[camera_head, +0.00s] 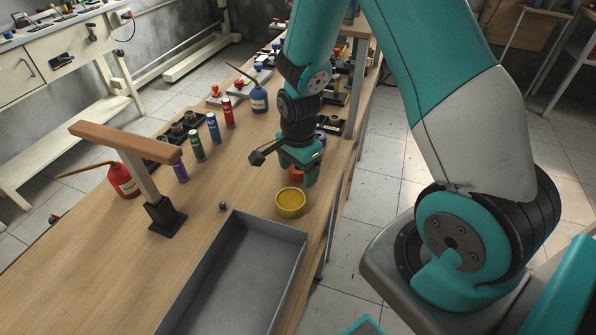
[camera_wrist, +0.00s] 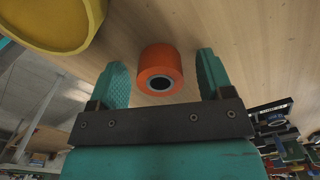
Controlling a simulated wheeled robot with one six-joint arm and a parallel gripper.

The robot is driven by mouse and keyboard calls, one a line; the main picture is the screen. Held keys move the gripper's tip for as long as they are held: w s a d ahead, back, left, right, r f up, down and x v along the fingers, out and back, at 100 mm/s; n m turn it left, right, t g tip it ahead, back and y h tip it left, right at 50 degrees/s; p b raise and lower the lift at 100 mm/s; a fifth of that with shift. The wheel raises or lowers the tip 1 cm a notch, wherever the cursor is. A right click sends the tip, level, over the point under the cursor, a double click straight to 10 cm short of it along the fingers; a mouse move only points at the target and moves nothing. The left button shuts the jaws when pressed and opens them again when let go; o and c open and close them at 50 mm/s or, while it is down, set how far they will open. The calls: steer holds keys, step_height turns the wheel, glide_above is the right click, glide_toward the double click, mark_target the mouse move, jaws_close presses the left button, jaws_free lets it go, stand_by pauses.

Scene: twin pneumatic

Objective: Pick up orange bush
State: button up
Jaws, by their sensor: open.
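The orange bush (camera_wrist: 158,62) is a short cylinder with a dark centre hole. It stands on the wooden bench top between the two teal fingers of my gripper (camera_wrist: 163,76) in the wrist view. The fingers are spread, with a gap on each side of the bush. In the head view the orange bush (camera_head: 297,174) shows only partly, behind the fingers of my gripper (camera_head: 299,172), which point down at the bench.
A larger yellow cup-like bush (camera_head: 291,203) stands close to my gripper; it also fills the upper left of the wrist view (camera_wrist: 45,25). A grey tray (camera_head: 286,234) lies nearer. Coloured cans, a blue oil can (camera_head: 259,99) and a wooden-topped stand (camera_head: 160,213) are to the left.

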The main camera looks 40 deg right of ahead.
steer(key=c, duration=1.1)
steer(key=shift+c, duration=0.2)
